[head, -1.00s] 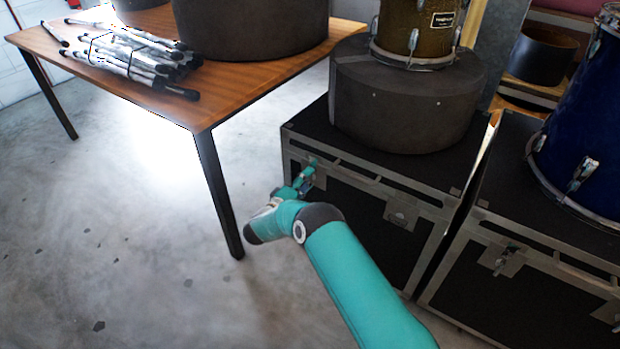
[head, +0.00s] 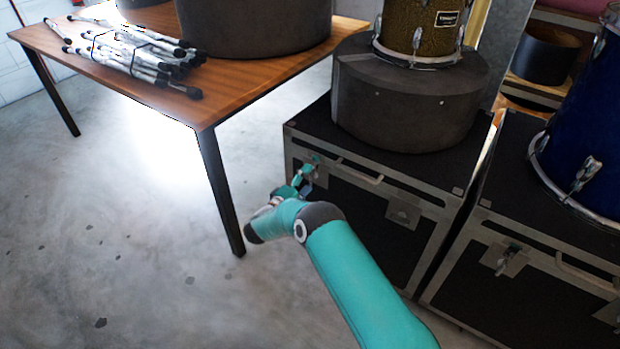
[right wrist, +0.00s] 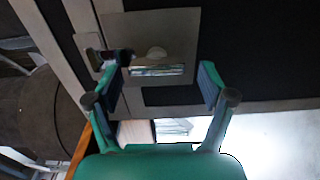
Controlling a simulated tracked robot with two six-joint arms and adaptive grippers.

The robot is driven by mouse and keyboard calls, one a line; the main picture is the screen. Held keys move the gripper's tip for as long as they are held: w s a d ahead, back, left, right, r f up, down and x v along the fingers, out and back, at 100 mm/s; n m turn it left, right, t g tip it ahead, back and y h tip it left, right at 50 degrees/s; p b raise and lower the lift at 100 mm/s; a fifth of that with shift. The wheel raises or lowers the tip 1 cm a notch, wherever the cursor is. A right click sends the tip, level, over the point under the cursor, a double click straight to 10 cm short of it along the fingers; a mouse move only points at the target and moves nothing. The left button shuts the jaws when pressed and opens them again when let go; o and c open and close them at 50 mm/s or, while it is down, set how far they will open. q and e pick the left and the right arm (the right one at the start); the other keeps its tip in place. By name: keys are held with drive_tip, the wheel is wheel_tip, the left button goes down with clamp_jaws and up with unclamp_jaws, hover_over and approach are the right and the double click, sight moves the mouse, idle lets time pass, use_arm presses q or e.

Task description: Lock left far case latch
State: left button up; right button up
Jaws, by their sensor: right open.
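The left case (head: 385,235) is black with metal edging and stands on the floor. Its far latch (head: 313,160) is on a metal plate at the left end of the front face, partly hidden by my gripper. In the right wrist view the latch plate (right wrist: 180,25) lies beyond my fingers, with dark latch parts (right wrist: 122,56) close to the left fingertip. My right gripper (head: 305,178) is at this latch. In the wrist view the right gripper (right wrist: 160,82) is open, its fingers wide apart with nothing clasped between them. Contact with the latch cannot be told. My left gripper is out of view.
The same case has a handle (head: 358,174) and a nearer latch plate (head: 403,212). A dark round drum case (head: 410,100) stands on top. A second case (head: 500,300) is at right. A wooden table (head: 225,98) with bundled sticks is at left. Floor between is clear.

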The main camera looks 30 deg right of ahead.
drive_tip(key=v, duration=1.2)
idle(0.3)
